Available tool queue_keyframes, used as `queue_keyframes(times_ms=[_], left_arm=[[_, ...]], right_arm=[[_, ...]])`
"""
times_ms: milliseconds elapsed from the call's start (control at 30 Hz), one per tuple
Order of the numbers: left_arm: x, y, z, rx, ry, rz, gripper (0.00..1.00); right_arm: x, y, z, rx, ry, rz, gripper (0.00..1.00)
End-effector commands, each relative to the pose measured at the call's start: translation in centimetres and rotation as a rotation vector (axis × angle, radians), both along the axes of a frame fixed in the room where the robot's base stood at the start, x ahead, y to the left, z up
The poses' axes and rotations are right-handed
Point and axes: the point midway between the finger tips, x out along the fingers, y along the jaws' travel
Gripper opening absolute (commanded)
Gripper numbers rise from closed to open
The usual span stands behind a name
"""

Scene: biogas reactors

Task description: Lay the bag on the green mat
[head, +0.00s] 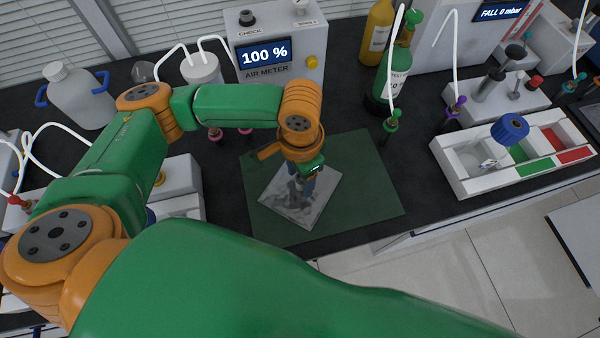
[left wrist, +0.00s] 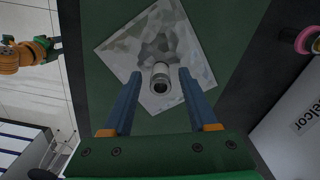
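The bag (head: 288,208) is a flat grey, mottled square lying at an angle on the green mat (head: 370,190), near its left front part. In the left wrist view the bag (left wrist: 185,45) has a round metal port (left wrist: 160,78) standing on it. My left gripper (head: 306,187) is right above the bag, pointing down. In the left wrist view its blue fingers (left wrist: 161,74) are apart on both sides of the port, with a gap on each side. At the left wrist view's left edge, what appears to be my right gripper (left wrist: 52,43) shows small; its fingers are unclear.
Behind the mat stand an air meter (head: 276,62) reading 100 % and a green bottle (head: 392,78). A white tray with green and red compartments (head: 465,185) stands to the right. White tubes hang above the bench. The mat's right part is clear.

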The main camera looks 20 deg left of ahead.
Motion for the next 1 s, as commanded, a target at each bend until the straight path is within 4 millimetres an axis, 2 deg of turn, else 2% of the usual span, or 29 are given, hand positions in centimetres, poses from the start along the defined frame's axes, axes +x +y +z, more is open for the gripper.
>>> queue_keyframes(times_ms=[233,333,700,833,1000], left_arm=[[0.0,0.0,0.0,0.0,0.0,0.0,0.6],[0.0,-0.1,0.8,-0.002,-0.001,-0.001,0.6],[0.1,-0.1,10.3,-0.002,-0.003,-0.002,0.6],[0.1,-0.1,12.0,0.0,-0.002,0.0,0.6],[0.0,-0.1,12.3,0.0,0.001,0.0,0.6]], right_arm=[[0.0,-0.1,0.0,-0.001,0.0,0.0,0.5],[0.0,-0.1,0.0,-0.001,0.0,0.0,0.5],[0.0,-0.1,0.5,-0.002,0.0,0.0,0.5],[0.0,-0.1,0.5,-0.002,0.0,0.0,0.5],[0.0,-0.1,0.5,-0.002,0.0,0.0,0.5]])
